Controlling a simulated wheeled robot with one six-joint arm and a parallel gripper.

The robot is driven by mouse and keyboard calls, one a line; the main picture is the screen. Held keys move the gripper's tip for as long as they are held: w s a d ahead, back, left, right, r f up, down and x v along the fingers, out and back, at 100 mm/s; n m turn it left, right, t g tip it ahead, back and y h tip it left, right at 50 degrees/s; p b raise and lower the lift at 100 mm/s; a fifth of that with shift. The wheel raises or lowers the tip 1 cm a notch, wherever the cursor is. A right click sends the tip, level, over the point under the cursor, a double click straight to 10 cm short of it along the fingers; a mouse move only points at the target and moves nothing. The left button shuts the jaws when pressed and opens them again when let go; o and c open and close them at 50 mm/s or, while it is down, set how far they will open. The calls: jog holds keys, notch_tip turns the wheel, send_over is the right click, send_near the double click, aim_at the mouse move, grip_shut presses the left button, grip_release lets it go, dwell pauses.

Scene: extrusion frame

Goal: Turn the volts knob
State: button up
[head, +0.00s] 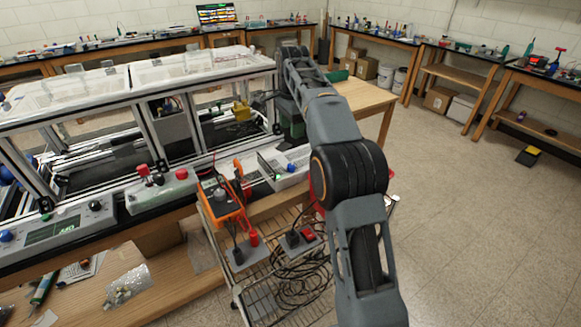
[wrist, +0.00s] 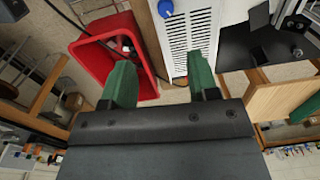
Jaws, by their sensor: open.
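A light grey box (head: 285,165) with a lit green display and a blue knob (head: 290,167) stands at the bench edge, just below my gripper (head: 291,130) in the head view. In the wrist view its vented top (wrist: 190,45) and blue knob (wrist: 165,8) show beyond my gripper (wrist: 160,65). The green fingers are apart, with nothing between them, and are clear of the knob. I cannot read any label, so I cannot tell whether this is the volts knob. Another control box (head: 55,235), with a display and knobs, sits at lower left.
A red bin (wrist: 112,45) lies beside the vented box. An orange-cased meter (head: 222,205) and a red-button box (head: 165,185) stand left of it. The extrusion frame (head: 138,108) rises behind. Cables (head: 290,265) hang over a wire cart.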

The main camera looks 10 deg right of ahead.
aim_at(291, 165)
jog(key=shift+m, duration=0.5)
jog(key=f+b, duration=0.1)
jog(key=f, duration=0.4)
jog(key=w+f+b, duration=0.1)
jog(key=f, duration=0.9)
jog(key=shift+w+b, duration=0.15)
jog(key=shift+b, duration=0.25)
jog(key=c, duration=0.9)
